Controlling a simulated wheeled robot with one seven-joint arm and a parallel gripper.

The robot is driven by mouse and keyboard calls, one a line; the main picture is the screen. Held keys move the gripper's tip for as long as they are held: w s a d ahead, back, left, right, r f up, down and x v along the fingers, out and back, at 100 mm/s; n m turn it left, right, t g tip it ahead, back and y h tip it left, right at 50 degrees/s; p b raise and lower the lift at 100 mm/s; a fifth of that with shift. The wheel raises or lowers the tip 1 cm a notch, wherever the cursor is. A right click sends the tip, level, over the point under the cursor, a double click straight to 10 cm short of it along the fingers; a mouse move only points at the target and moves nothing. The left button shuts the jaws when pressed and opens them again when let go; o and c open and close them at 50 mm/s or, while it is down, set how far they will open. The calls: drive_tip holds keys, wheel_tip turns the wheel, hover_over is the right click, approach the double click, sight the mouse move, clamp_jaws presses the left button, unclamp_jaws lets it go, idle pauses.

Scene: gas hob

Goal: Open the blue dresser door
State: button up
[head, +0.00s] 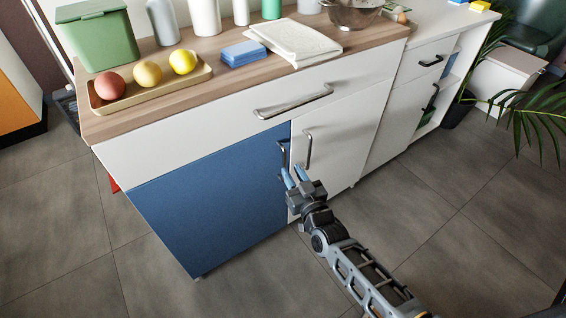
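The blue dresser door (213,197) is at the lower left of the white dresser and looks shut. Its dark vertical handle (282,152) is near its right edge. My gripper (292,170) is at the lower end of this handle, with its two light-blue fingertips pointing up toward it. A gap shows between the fingers, so it looks open. I cannot tell whether the fingers are beside the handle or around it, or whether they touch it.
A white door (345,135) with its own metal handle (308,148) is just right of the blue door. A white drawer (230,124) with a long handle is above. The wooden top holds fruit on a tray (150,92). The grey tiled floor (190,300) in front is clear.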

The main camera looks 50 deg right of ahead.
sight(285, 160)
drive_tip(key=b+x, duration=0.1)
drive_tip(key=x, duration=0.5)
drive_tip(key=shift+w+d, duration=0.1)
drive_tip(key=shift+w, duration=0.2)
drive_tip(key=shift+c, duration=0.2)
clamp_jaws()
